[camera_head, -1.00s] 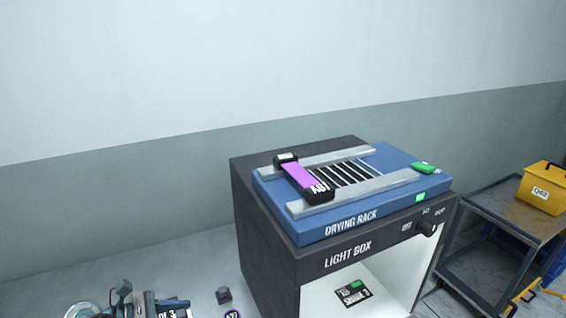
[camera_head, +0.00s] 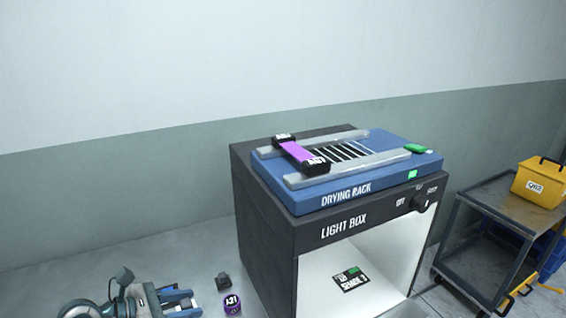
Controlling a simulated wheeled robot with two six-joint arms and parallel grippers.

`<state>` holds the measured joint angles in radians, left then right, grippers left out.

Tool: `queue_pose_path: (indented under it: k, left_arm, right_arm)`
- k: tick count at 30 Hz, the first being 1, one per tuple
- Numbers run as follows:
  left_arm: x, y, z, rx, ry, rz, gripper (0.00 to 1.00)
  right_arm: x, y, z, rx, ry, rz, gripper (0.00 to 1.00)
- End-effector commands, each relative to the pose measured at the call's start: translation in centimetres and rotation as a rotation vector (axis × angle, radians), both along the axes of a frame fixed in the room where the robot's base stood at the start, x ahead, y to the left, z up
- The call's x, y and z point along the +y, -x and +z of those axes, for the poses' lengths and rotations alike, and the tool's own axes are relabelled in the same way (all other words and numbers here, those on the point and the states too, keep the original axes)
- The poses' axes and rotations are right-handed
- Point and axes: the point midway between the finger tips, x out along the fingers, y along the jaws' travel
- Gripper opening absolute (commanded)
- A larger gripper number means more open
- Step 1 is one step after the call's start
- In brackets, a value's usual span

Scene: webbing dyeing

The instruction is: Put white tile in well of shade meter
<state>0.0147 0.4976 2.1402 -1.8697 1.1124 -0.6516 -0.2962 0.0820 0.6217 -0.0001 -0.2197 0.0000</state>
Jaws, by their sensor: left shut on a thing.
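My left gripper (camera_head: 177,297) is at the bottom left, low in the picture, with its blue fingers pointing right. It is shut on a small pale piece (camera_head: 180,296), seen only in part between the fingers; it looks like the white tile. The shade meter and its well are not in view. My right gripper is not in view.
A dark light box (camera_head: 265,215) stands at the centre with a blue drying rack (camera_head: 400,170) on top, bearing a purple webbing piece (camera_head: 295,151). A card (camera_head: 352,280) lies inside the box. A purple round pot (camera_head: 231,304) and a small dark block (camera_head: 223,281) stand left of it.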

Motion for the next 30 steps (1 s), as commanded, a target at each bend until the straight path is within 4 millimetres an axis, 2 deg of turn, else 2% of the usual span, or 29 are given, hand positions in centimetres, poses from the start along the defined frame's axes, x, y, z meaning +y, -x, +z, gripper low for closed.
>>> queue_pose_path:
  k: [9,18,30]
  left_arm:
    - [-0.98,0.05,0.02,0.004,-0.006,0.166,0.16]
    - [-0.6,0.05,0.32,-0.001,0.001,0.414,0.16]
    - [-0.25,0.06,0.51,-0.005,0.006,0.472,0.16]
  right_arm:
    - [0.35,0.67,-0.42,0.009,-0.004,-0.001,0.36]
    - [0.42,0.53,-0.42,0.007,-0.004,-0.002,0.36]
    - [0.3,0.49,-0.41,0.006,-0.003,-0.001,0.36]
